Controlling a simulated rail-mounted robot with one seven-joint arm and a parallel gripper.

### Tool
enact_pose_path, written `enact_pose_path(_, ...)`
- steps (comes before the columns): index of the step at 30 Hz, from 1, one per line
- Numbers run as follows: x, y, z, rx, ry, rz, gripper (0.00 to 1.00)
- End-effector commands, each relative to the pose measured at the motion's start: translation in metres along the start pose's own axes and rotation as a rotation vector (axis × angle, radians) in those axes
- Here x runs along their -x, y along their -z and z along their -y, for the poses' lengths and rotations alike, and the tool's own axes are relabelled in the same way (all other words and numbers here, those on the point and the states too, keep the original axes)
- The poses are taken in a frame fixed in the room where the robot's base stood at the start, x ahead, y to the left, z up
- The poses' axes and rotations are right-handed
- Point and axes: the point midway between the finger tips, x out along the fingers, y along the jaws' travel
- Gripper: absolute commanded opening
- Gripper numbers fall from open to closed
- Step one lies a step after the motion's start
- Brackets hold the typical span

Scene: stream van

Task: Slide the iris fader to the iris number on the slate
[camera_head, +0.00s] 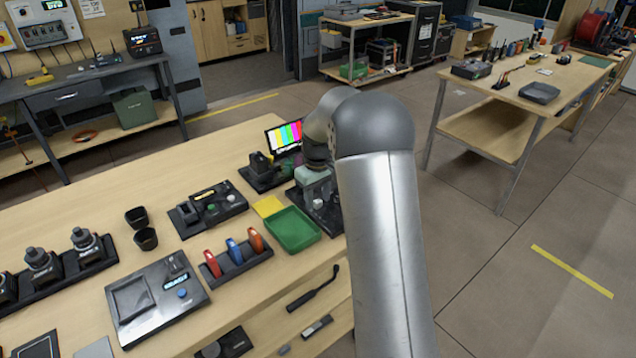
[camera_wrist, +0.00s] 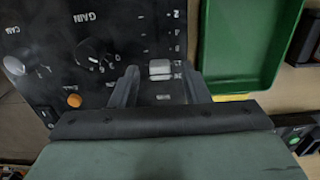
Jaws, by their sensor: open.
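In the wrist view, a black control panel (camera_wrist: 60,30) carries a short pale fader cap (camera_wrist: 160,68) in a column of small white marks and numbers. The cap sits near one end of that column. My gripper (camera_wrist: 159,76) is open, with one finger on each side of the cap; I cannot tell whether either finger touches it. In the head view, the panel (camera_head: 327,216) lies partly hidden under my gripper and arm. The fingertips are hidden there. I cannot make out a slate or its iris number in either view.
A green tray (camera_head: 292,230) lies beside the panel and also shows in the wrist view (camera_wrist: 245,45). A colour-bar monitor (camera_head: 285,136) stands behind. The panel also has a GAIN knob (camera_wrist: 92,56), a pale CAM knob (camera_wrist: 15,65) and an orange button (camera_wrist: 74,100).

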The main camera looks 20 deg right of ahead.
Motion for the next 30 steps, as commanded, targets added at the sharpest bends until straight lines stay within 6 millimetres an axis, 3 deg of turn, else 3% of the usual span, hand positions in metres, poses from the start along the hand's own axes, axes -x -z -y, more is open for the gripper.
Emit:
enact_pose_path(5, 0.025, 0.001, 0.0, 0.0, -0.003, -0.005, 0.42)
enact_pose_path(15, 0.108, 0.001, 0.0, 0.0, -0.003, -0.005, 0.42)
enact_pose_path(21, 0.149, 0.001, 0.0, 0.0, -0.002, -0.004, 0.42)
enact_pose_path(30, 0.172, 0.0, 0.0, 0.0, 0.0, -0.001, 0.42)
